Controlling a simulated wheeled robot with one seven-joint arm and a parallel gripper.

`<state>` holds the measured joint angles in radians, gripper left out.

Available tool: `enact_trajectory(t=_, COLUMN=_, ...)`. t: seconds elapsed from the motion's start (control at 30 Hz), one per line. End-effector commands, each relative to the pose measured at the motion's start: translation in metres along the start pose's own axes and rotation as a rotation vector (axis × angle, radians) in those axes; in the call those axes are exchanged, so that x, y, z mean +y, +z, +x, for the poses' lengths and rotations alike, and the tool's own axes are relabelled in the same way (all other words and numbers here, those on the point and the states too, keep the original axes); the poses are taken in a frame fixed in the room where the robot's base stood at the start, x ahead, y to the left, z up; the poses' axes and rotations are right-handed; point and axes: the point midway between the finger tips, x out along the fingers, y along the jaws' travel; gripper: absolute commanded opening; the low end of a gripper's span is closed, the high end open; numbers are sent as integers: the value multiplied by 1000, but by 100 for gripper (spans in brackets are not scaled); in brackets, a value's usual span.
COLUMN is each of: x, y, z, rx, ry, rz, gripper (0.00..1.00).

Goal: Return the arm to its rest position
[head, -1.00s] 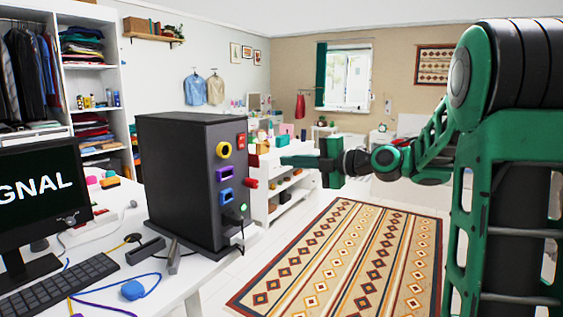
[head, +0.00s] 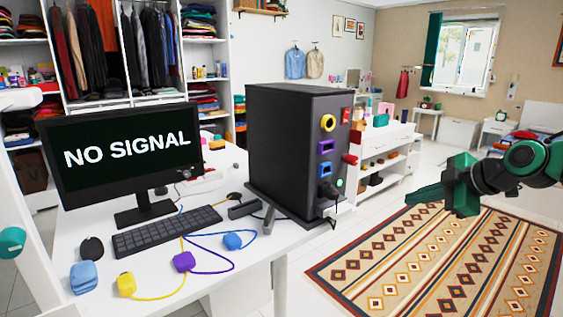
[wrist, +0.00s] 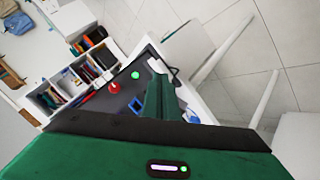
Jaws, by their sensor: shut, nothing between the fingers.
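My gripper (head: 430,196) is at the right in the head view, green, with its fingers together and empty. It is in the air to the right of the black computer tower (head: 285,150), apart from it, with the patterned rug behind and below. In the wrist view my gripper's green fingers (wrist: 161,98) point toward the tower's port side, where a blue port (wrist: 137,105) and a green light (wrist: 135,75) show. Part of my arm runs off the right edge of the head view.
The white desk (head: 225,292) holds a monitor (head: 125,155) reading "NO SIGNAL", a keyboard (head: 165,230) and loose cables with yellow, purple and blue plugs. A white shelf unit (head: 385,160) stands behind the tower. The floor around the rug (head: 450,260) is clear.

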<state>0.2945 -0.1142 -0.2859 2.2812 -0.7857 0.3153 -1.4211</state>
Motion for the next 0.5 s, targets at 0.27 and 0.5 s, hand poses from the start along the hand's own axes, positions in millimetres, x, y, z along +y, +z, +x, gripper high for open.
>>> enact_trajectory(t=0.27, x=-108, y=69, z=-53, rx=-394, ry=-126, rz=694, gripper=0)
enact_trajectory(t=0.5, x=-204, y=108, z=-123, rx=-766, ry=-60, rz=1315, gripper=0)
